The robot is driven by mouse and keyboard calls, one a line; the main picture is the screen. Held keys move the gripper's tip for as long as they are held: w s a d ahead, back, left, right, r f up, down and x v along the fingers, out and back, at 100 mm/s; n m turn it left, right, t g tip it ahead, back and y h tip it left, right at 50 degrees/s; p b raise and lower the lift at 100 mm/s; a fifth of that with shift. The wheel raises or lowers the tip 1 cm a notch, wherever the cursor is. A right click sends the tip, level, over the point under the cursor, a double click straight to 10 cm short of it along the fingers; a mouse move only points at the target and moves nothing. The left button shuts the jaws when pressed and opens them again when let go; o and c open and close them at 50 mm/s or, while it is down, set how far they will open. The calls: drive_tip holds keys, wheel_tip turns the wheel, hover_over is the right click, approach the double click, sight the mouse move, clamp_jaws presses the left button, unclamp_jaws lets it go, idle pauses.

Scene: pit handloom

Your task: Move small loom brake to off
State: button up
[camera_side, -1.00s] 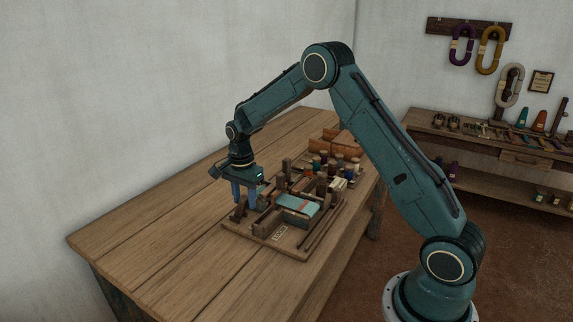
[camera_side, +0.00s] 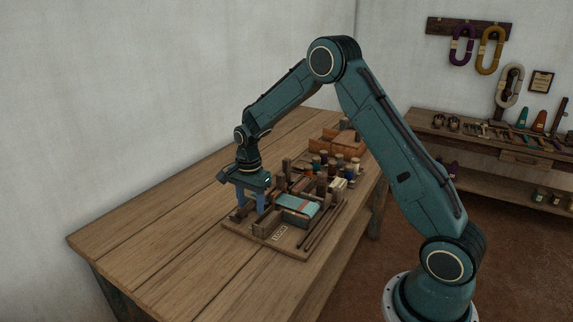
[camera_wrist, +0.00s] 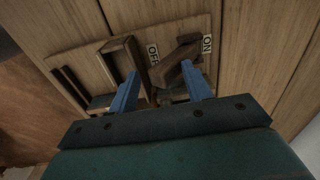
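The small loom stands on a flat wooden board (camera_side: 292,246) on the table, with a teal and red cloth (camera_side: 297,205) on it. In the wrist view, a dark wooden brake lever (camera_wrist: 176,62) lies between an OFF label (camera_wrist: 153,53) and an ON label (camera_wrist: 207,45), its upper end slanting toward ON. My gripper (camera_side: 251,206) is over the board's left end. In the wrist view, my gripper (camera_wrist: 161,84) has its two blue fingers wide apart, with the lever between or just beyond them. I cannot tell whether either finger touches it.
An upright wooden frame (camera_wrist: 119,52) stands left of the OFF label, close to the left finger. Several thread spools (camera_side: 335,165) and an orange-brown box (camera_side: 337,142) are behind the loom. The table's left part (camera_side: 150,230) is clear.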

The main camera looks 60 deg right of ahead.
drive_tip(key=shift+s+f, duration=0.15)
drive_tip(key=shift+f, duration=0.35)
drive_tip(key=shift+o, duration=0.8)
drive_tip(key=shift+r, duration=0.15)
drive_tip(key=shift+w+r, duration=0.15)
drive_tip(key=shift+r, duration=1.35)
drive_tip(key=shift+w+r, duration=0.1)
drive_tip(key=shift+r, duration=1.7)
